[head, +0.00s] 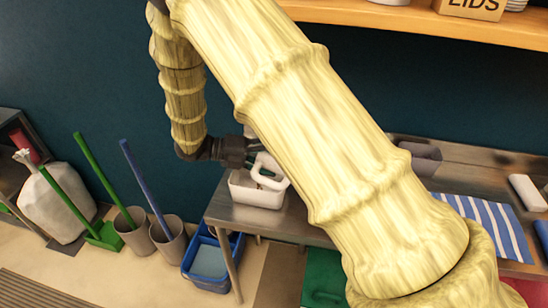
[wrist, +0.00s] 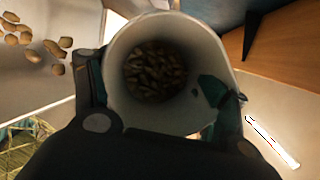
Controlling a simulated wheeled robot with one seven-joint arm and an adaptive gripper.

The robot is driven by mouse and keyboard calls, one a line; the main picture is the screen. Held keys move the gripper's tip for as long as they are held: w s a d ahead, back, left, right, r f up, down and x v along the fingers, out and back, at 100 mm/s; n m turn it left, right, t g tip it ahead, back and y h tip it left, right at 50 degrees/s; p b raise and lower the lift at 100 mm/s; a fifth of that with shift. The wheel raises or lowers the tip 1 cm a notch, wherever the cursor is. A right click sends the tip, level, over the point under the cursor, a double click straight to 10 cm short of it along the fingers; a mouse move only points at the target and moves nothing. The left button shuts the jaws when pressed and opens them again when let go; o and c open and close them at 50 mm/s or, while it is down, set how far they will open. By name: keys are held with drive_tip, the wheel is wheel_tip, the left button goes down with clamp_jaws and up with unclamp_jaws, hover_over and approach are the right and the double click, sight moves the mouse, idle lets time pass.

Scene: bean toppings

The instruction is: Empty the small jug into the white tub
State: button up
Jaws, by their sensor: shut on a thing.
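My gripper (wrist: 165,112) is shut on the small jug (wrist: 118,75), with a finger on each side of its pale wall. In the wrist view the jug's round mouth faces the camera, and brown beans (wrist: 155,70) lie deep inside it. In the head view my gripper (head: 238,150) is just above the white tub (head: 255,195), which stands at the left end of the steel bench. A white loop handle (head: 286,179) shows over the tub; I cannot tell whether it belongs to tub or jug. My arm hides most of the jug there.
Several loose beans (wrist: 57,69) lie on a pale surface in the wrist view. A striped cloth (head: 488,225) lies on the bench (head: 290,222) at right. A blue bin (head: 205,262) and grey buckets (head: 166,240) stand on the floor at left. A wooden shelf (head: 400,25) runs above.

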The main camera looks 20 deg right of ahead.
drive_tip(key=shift+w+a+f+n+g+h+b, duration=0.15)
drive_tip(key=shift+a+f+n+g+h+b, duration=0.05)
drive_tip(key=shift+f+h+b, duration=0.3)
drive_tip(key=shift+w+a+f+n+g+h+b, duration=0.15)
drive_tip(key=shift+f+n+g+h+b, duration=0.05)
drive_tip(key=shift+f+h+b, duration=0.25)
drive_tip(key=shift+w+a+n+g+h+b, duration=0.4)
drive_tip(key=shift+n+g+h+b, duration=0.1)
drive_tip(key=shift+h+b, duration=0.6)
drive_tip(key=shift+r, duration=0.1)
drive_tip(key=shift+n+h+b, duration=0.3)
drive_tip(key=shift+h+b, duration=0.15)
drive_tip(key=shift+b, duration=0.15)
idle(0.4)
drive_tip(key=shift+h+b, duration=0.4)
idle(0.7)
